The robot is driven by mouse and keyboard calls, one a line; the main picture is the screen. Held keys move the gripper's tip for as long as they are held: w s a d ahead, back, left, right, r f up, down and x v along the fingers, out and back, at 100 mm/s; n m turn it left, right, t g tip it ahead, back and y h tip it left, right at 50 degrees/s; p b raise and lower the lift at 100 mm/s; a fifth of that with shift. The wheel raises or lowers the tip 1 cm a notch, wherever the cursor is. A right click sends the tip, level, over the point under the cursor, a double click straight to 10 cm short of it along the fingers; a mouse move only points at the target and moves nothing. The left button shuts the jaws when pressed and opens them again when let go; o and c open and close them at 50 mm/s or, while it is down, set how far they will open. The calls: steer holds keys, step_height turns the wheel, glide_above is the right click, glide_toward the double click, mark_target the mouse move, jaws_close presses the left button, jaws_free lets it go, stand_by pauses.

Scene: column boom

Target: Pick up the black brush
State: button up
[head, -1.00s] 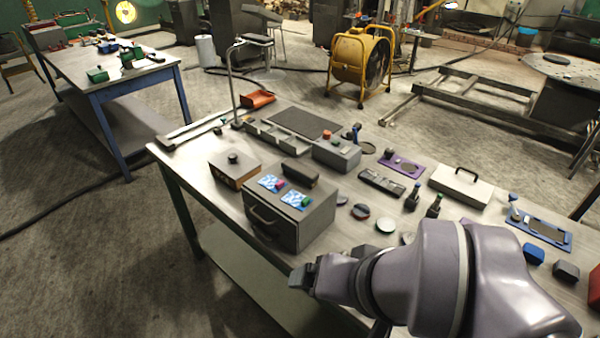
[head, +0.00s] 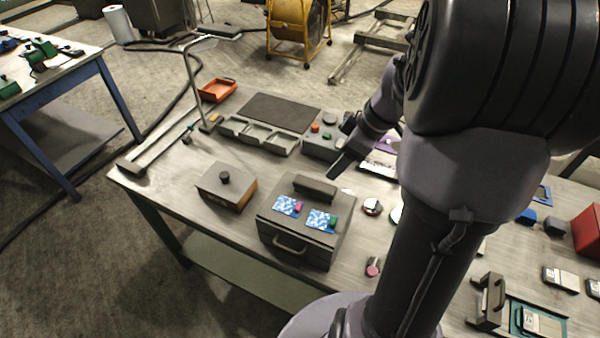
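I cannot single out the black brush with certainty. A dark oblong block (head: 315,187) lies on top of the grey box with a front handle (head: 288,243); it may be the brush. A long thin bar with a dark end (head: 130,168) lies along the table's left edge. My gripper (head: 343,163) is above the table, right of and behind the dark block, apart from it. It is seen side-on, so its opening does not show. My arm hides much of the table's right side.
Two blue-white cards (head: 305,213) with small coloured pieces lie on the grey box. A wooden box with a black knob (head: 226,190) stands left of it. A lamp stand (head: 205,126), grey tray (head: 258,137), dark mat (head: 279,112) and red bin (head: 217,90) are behind.

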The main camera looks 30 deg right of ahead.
mark_target(314, 183)
steer(key=b+x, duration=0.1)
steer(key=x, duration=0.3)
steer(key=b+x, duration=0.1)
steer(key=x, duration=0.4)
steer(key=b+x, duration=0.1)
steer(key=x, duration=0.4)
steer(key=shift+w+r, duration=0.1)
steer(key=shift+w, duration=0.2)
steer(key=shift+f+b, duration=0.25)
steer(key=shift+b, duration=0.45)
jaws_close()
steer(key=shift+r, duration=0.1)
steer(key=shift+r+p, duration=0.55)
steer(key=shift+p, duration=0.3)
steer(key=v, duration=0.3)
steer(key=shift+a+r+p, duration=0.1)
steer(key=shift+a+p, duration=0.2)
steer(key=shift+a, duration=0.1)
steer(key=s+a+r, duration=0.1)
steer(key=s, duration=1.4)
steer(key=shift+a, duration=0.4)
steer(key=shift+r, duration=0.1)
